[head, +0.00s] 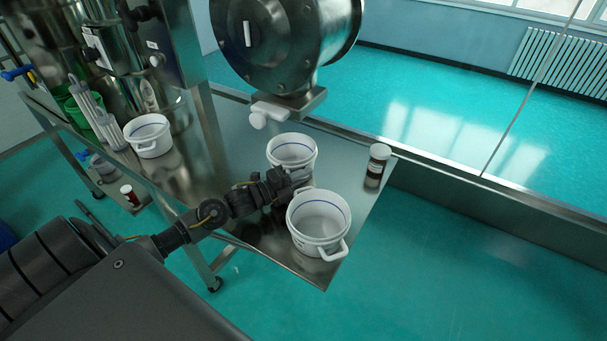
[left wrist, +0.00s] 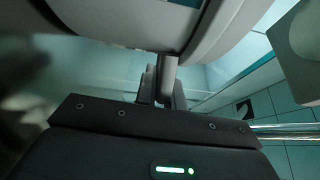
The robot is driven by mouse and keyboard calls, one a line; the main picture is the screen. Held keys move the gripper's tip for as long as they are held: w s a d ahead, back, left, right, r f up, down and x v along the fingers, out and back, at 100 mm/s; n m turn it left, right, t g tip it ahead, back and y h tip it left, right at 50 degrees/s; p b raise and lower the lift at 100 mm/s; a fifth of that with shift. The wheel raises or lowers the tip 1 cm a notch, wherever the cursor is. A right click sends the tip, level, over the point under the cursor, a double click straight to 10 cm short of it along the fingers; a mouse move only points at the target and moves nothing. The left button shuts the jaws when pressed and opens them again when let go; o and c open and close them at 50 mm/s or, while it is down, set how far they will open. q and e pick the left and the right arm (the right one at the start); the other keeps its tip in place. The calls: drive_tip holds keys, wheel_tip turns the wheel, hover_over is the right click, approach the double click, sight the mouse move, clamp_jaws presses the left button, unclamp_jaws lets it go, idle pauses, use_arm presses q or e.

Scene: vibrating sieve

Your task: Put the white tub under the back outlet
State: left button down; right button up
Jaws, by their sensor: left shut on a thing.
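Three white tubs with blue lines inside show in the head view. One (head: 292,152) is upright below and slightly right of the pale back outlet (head: 268,112) of the steel drum. Another (head: 318,226) stands nearer, at the table's front corner, with a handle towards me. A third (head: 148,137) stands at left. My left gripper (head: 298,177) is between the first two tubs, shut on what looks like the near handle of the tub by the outlet. In the left wrist view, the fingers (left wrist: 166,82) meet a handle under a large pale tub wall (left wrist: 130,22). My right gripper is not in view.
The drum (head: 285,40) overhangs the tub area. A table leg rises mid-left.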

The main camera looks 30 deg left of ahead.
use_arm(q)
drive_tip(key=c, duration=1.5)
unclamp_jaws()
drive_tip(key=shift+s, duration=0.1)
drive_tip(key=shift+s+a+f, duration=0.15)
drive_tip(key=shift+s+a, duration=0.05)
drive_tip(key=shift+s, duration=0.1)
drive_tip(key=b+v, duration=0.3)
drive_tip(key=v, duration=0.7)
drive_tip(key=shift+s+a+r+b, duration=0.25)
drive_tip(key=shift+s+b, duration=0.1)
drive_tip(key=shift+s, duration=0.15)
drive_tip(key=shift+f, duration=0.1)
